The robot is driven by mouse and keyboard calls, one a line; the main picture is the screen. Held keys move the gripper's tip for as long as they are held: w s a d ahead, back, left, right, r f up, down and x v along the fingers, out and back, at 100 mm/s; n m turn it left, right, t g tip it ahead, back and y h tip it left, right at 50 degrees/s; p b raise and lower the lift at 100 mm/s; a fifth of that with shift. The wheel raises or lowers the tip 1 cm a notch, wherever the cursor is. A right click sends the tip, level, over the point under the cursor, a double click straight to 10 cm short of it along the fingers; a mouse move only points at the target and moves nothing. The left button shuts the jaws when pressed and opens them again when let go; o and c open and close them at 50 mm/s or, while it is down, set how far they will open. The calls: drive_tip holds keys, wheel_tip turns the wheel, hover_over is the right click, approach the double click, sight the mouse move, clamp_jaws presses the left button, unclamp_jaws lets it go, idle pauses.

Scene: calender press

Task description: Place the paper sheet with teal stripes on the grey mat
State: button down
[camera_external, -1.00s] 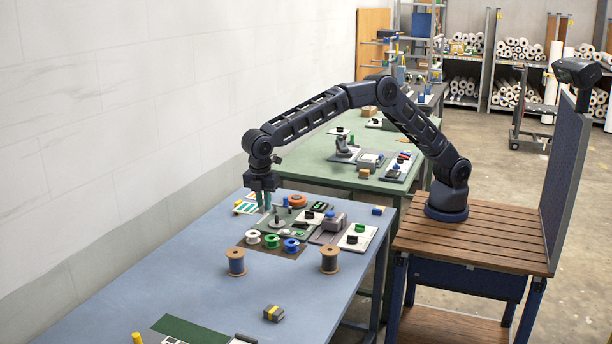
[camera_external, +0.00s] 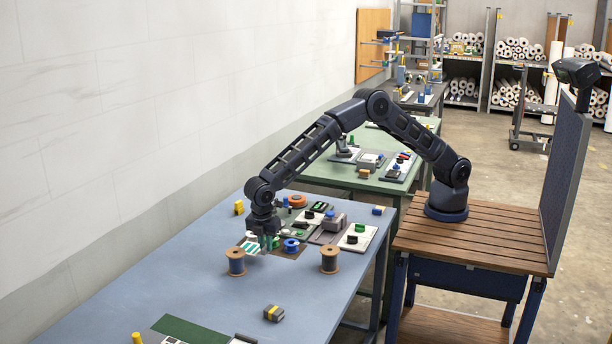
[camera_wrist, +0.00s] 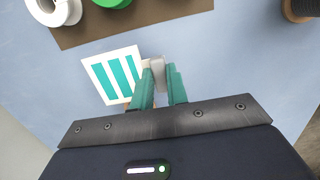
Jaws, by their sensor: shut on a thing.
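The paper sheet with teal stripes (camera_wrist: 113,75) is a small white sheet with several teal bars. It also shows in the external view (camera_external: 252,247), beside my gripper (camera_external: 268,244). In the wrist view my gripper (camera_wrist: 161,85) has its teal fingers close together on a pale piece at the sheet's right edge. The sheet sticks out to the left of the fingers, over the blue table. Whether it touches the table is unclear. No plainly grey mat can be made out; a dark green mat (camera_external: 188,329) lies at the near edge, cut by the frame.
A brown mat (camera_wrist: 135,22) carries wire spools, including a blue one (camera_external: 291,244). Two dark spools (camera_external: 236,262) (camera_external: 329,259) stand in front of it. A dark block with yellow (camera_external: 273,313) lies nearer. The left part of the blue table (camera_external: 150,275) is clear.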

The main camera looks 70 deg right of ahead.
drive_tip(key=shift+f, duration=2)
drive_tip(key=shift+f, duration=0.1)
drive_tip(key=c, duration=1.4)
unclamp_jaws()
drive_tip(key=r, duration=0.4)
drive_tip(key=a+r, duration=0.1)
drive_tip(key=r, duration=0.7)
drive_tip(key=shift+a, duration=0.2)
drive_tip(key=shift+r, duration=0.1)
